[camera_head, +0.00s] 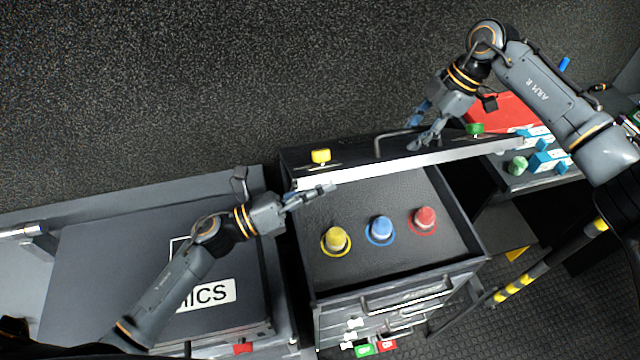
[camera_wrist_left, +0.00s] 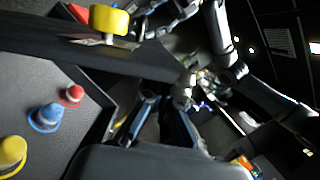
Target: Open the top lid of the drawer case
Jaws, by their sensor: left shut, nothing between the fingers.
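The drawer case (camera_head: 390,262) stands at the centre, its dark top panel exposed with a yellow, a blue and a red knob. Its top lid (camera_head: 400,165) looks raised along the back, with a pale edge, a bar handle (camera_head: 378,146), a yellow latch (camera_head: 320,156) and a green latch (camera_head: 474,128). My left gripper (camera_head: 332,187) is shut and empty by the lid's left end; whether it touches is unclear. My right gripper (camera_head: 414,128) is open above the lid near the handle. The left wrist view shows the yellow latch (camera_wrist_left: 108,20) and the knobs.
A dark case with white lettering (camera_head: 208,293) stands at the left, under my left arm. A red box (camera_head: 505,112) and blue pieces (camera_head: 548,158) lie on a surface at the right. A yellow-and-black striped bar (camera_head: 545,265) is at lower right. Dark floor lies behind.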

